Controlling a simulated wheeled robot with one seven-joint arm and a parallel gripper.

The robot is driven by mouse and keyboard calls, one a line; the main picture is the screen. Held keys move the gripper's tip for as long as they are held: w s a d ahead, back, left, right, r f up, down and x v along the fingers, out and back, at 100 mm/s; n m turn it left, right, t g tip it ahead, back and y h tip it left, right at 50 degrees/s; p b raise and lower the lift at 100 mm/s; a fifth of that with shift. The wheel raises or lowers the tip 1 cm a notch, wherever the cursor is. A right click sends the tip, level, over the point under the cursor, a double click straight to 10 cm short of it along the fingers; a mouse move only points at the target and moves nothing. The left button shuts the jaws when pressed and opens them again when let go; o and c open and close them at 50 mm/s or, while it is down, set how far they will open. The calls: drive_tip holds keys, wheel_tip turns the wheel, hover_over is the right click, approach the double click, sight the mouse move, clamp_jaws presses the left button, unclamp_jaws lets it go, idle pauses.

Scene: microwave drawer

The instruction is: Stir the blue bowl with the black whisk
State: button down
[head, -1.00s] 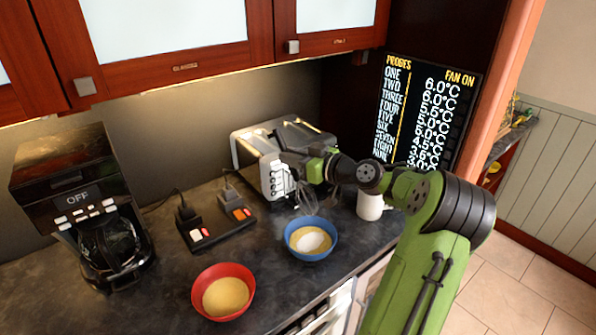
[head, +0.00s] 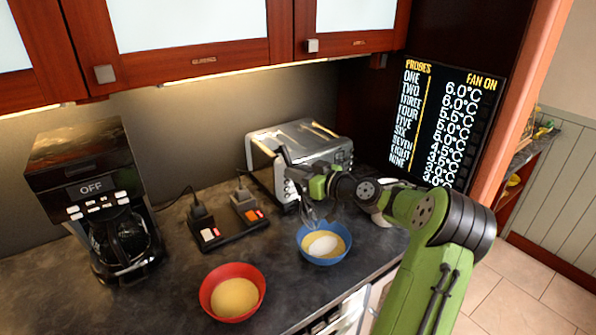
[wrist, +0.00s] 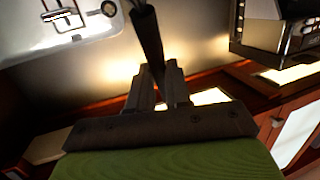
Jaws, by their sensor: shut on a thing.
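The blue bowl (head: 301,250) stands on the dark counter in the head view, with yellow contents and a white mass on top. My gripper (head: 306,187) is above and behind the bowl, in front of the toaster. It is shut on the dark handle of the black whisk. The whisk's wire loops (head: 313,214) hang down at the bowl's back rim; I cannot tell whether their tips are inside. In the wrist view, the whisk's black handle (wrist: 147,38) runs between the closed fingers of my gripper (wrist: 158,80).
A red bowl (head: 206,301) with yellow contents stands to the front left. A silver toaster (head: 300,140) is close behind my gripper. A switch box (head: 228,229) and a coffee maker (head: 95,180) are to the left. A white container (head: 383,217) is partly hidden by my arm.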

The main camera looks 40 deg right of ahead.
sight(305, 198)
drive_tip(key=shift+s+d+f+b, duration=0.1)
drive_tip(key=shift+s+f+b, duration=0.35)
drive_tip(key=shift+f+b, duration=0.45)
drive_tip(key=shift+s+f+b, duration=0.5)
drive_tip(key=shift+f+b, duration=0.3)
drive_tip(key=shift+b, duration=0.15)
drive_tip(key=shift+s+d+f+b, duration=0.1)
drive_tip(key=shift+s+f+b, duration=0.35)
drive_tip(key=shift+f+b, duration=0.45)
drive_tip(key=shift+r, duration=0.1)
